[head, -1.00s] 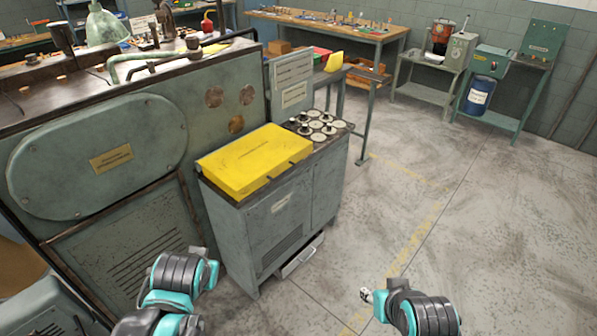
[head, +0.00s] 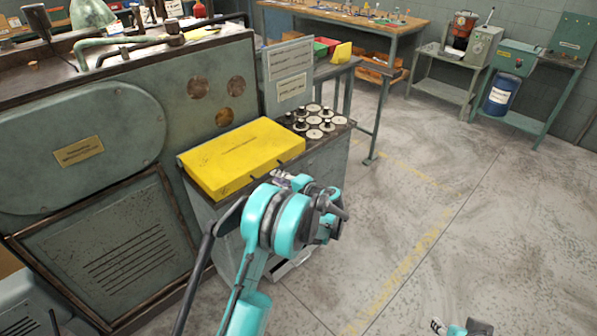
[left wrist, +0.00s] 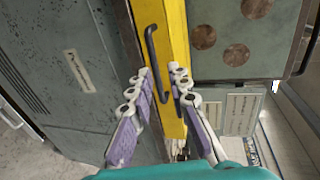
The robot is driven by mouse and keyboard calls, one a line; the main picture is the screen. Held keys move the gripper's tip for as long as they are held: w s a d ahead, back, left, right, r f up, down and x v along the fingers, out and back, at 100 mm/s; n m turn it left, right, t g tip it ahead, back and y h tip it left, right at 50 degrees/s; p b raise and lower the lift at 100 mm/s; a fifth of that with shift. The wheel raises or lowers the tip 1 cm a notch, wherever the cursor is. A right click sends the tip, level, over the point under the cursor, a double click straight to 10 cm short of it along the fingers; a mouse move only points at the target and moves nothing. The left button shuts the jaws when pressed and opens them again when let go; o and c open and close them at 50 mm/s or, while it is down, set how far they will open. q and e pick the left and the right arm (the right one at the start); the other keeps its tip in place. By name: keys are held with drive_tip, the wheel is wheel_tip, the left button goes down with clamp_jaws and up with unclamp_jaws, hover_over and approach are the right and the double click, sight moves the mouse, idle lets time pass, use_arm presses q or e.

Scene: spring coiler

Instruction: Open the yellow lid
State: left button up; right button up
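The yellow lid (head: 243,153) lies shut on the left part of the grey cabinet's top (head: 335,130). Small dark handles stand on its front edge. My left gripper (head: 285,179) is in front of the lid, partly hidden by its own arm. In the left wrist view its two fingers (left wrist: 160,71) are spread apart, with a dark handle (left wrist: 152,50) of the yellow lid (left wrist: 173,40) showing between and just beyond the tips. I cannot tell if they touch it. My right gripper (head: 438,325) shows only in small part at the bottom edge, away from the cabinet.
Black and pale round parts (head: 315,122) stand on the cabinet top beside the lid. A large green machine (head: 90,130) stands left of the cabinet. A sign panel (head: 290,75) rises behind it. The floor (head: 450,230) to the right is clear.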

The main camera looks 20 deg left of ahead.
use_arm(q)
drive_tip(key=shift+y, duration=0.3)
drive_tip(key=w+a+f+b, duration=0.1)
drive_tip(key=a, duration=0.1)
drive_tip(key=w+a+f, duration=0.1)
drive_tip(key=w+a, duration=0.1)
drive_tip(key=w+a+f+b, duration=0.1)
drive_tip(key=shift+w+a+b, duration=0.3)
drive_tip(key=shift+w+a, duration=0.1)
use_arm(e)
drive_tip(key=shift+d+f, duration=0.25)
drive_tip(key=shift+f, duration=0.4)
drive_tip(key=shift+d+f, duration=0.2)
drive_tip(key=shift+f, duration=0.4)
use_arm(q)
clamp_jaws()
